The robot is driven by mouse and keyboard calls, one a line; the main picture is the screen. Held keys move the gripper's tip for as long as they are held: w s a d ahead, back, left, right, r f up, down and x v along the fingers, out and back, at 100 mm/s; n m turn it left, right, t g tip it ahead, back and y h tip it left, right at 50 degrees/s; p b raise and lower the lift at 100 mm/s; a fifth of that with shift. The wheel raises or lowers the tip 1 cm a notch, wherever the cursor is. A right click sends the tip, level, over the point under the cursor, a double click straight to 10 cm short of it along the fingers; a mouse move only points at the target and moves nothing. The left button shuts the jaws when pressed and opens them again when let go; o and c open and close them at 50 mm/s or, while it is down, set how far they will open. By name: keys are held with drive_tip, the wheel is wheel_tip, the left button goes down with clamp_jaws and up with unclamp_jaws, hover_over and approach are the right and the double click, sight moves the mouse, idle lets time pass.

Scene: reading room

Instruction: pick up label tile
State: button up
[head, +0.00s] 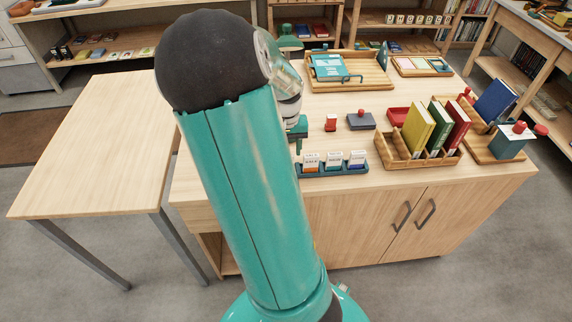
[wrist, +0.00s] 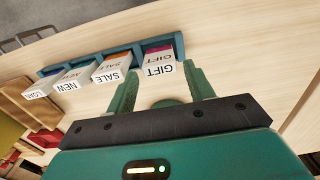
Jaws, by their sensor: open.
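A dark blue rack (wrist: 112,58) holds a row of white label tiles. In the wrist view these are the GIFT tile (wrist: 160,68) with a purple band, the SALE tile (wrist: 112,74), the NEW tile (wrist: 68,84) and the LOAN tile (wrist: 38,92). My gripper (wrist: 162,80) is open and empty, and its fingertips lie to either side of the GIFT tile's near end in the picture. I cannot tell the remaining gap. In the head view, the rack (head: 335,171) stands near the table's front edge, and my arm hides its left end with the GIFT tile.
Right of the rack, a wooden book crate (head: 399,159) holds several upright books. A red stamp (head: 331,123) and a dark box (head: 361,121) sit behind the rack. A wooden tray (head: 375,80) lies farther back. The left table (head: 95,135) is bare.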

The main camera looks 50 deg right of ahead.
wheel_tip(320, 180, down, 6)
drive_tip(key=shift+d+r, duration=0.15)
drive_tip(key=c, duration=0.8)
drive_tip(key=shift+c, duration=0.2)
drive_tip(key=shift+w+r, duration=0.1)
drive_tip(key=shift+r, duration=0.05)
